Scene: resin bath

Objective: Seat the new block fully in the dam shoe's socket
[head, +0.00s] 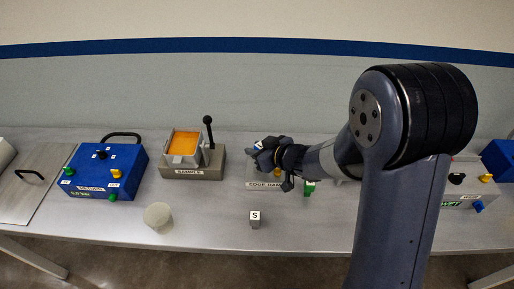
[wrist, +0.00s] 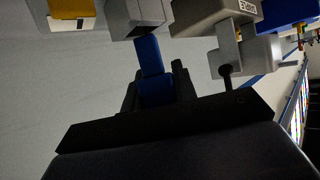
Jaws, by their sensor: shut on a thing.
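My gripper (head: 262,157) is over the back of the pale block-shaped unit labelled EDGE DAM (head: 262,185) in the head view. In the wrist view my gripper (wrist: 155,84) is shut on a blue block (wrist: 149,57), which sticks out beyond the fingertips. The block's far end meets or overlaps the edge of a grey box-shaped part (wrist: 140,18), probably the dam shoe. The socket itself is hidden, and I cannot tell how far the block is in. Only a speck of blue shows by the gripper in the head view.
A SAMPLE unit (head: 187,172) with an orange window and black lever stands left. Further left is a blue box (head: 105,180). A small grey cube marked S (head: 254,220) and a pale round cup (head: 158,217) stand in front. Bare bench lies between them.

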